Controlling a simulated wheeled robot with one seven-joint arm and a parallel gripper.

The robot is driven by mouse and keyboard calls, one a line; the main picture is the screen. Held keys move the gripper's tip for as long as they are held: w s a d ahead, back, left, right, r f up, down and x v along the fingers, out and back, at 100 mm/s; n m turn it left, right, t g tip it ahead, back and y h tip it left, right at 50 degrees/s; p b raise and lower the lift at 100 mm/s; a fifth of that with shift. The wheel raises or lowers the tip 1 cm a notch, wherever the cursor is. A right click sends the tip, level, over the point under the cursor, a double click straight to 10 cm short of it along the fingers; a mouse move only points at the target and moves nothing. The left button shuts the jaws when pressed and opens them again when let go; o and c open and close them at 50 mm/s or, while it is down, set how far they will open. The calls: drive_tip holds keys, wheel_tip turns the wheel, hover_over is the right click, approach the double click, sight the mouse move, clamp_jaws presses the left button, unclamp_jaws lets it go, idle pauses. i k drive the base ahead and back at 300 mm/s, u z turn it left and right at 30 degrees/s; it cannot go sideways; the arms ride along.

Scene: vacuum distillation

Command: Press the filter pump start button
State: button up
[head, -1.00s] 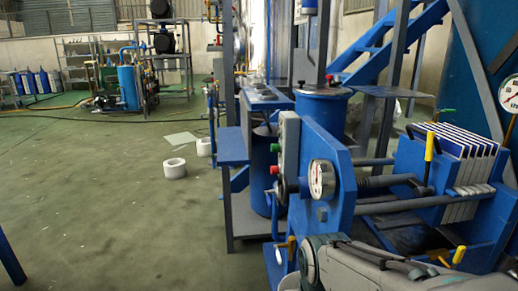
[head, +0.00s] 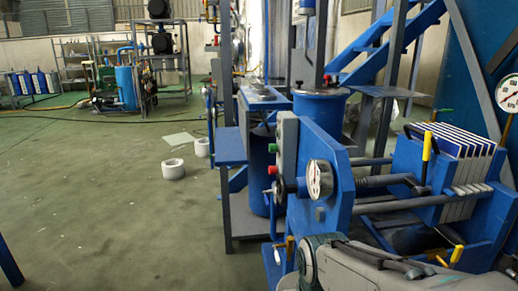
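A grey control box (head: 287,150) is fixed to the left side of the blue filter press frame (head: 335,190). It carries a green button (head: 275,148) above a red button (head: 272,170). I see no label that tells which one starts the filter pump. A round white gauge (head: 319,179) sits on the frame just right of the box. A grey arm link of mine (head: 375,272) lies across the bottom right, in front of the press base. My gripper is not in view, so its state and its distance from the buttons do not show.
White filter plates (head: 465,145) stand in the press at right, with yellow-handled levers (head: 427,147). A blue shelf (head: 231,147) juts out left of the box. The green floor (head: 100,210) at left is largely clear.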

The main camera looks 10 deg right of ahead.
sight(273, 148)
drive_tip(key=k, duration=1.35)
drive_tip(key=u, duration=0.45)
drive_tip(key=i, duration=0.7)
drive_tip(key=u, duration=0.6)
drive_tip(key=i, duration=0.8)
drive_tip(key=z, duration=0.65)
drive_tip(key=i, duration=0.6)
drive_tip(key=z, duration=0.45)
